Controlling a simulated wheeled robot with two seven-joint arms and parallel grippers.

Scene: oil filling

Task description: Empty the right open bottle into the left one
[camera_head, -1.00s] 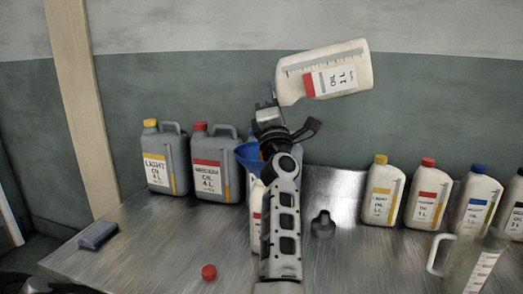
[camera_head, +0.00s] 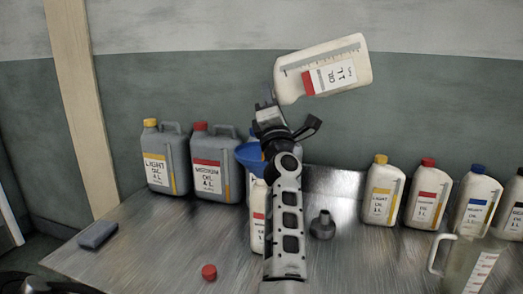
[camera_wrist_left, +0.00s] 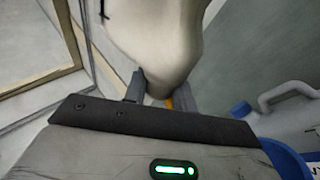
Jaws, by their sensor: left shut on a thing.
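A white oil bottle (camera_head: 350,75) with a red-topped label is held up in the air, lying nearly on its side. Its top end points left and slightly down; its mouth is hard to make out. My left gripper (camera_head: 268,98) is shut on it; the bottle fills the top of the left wrist view (camera_wrist_left: 160,35) between the fingers. A second white, red-labelled bottle (camera_head: 257,215) stands upright on the table, partly hidden behind my left arm. A blue funnel (camera_head: 248,154) sits above it, partly hidden; I cannot see whether it is in its neck. My right gripper is not in view.
Grey jugs (camera_head: 165,165) stand at the back left. Several capped white bottles (camera_head: 427,198) stand at the right, with a clear measuring jug (camera_head: 468,265) in front. A loose red cap (camera_head: 209,272), a dark nozzle-like piece (camera_head: 322,226) and a grey-blue block (camera_head: 97,235) lie on the table.

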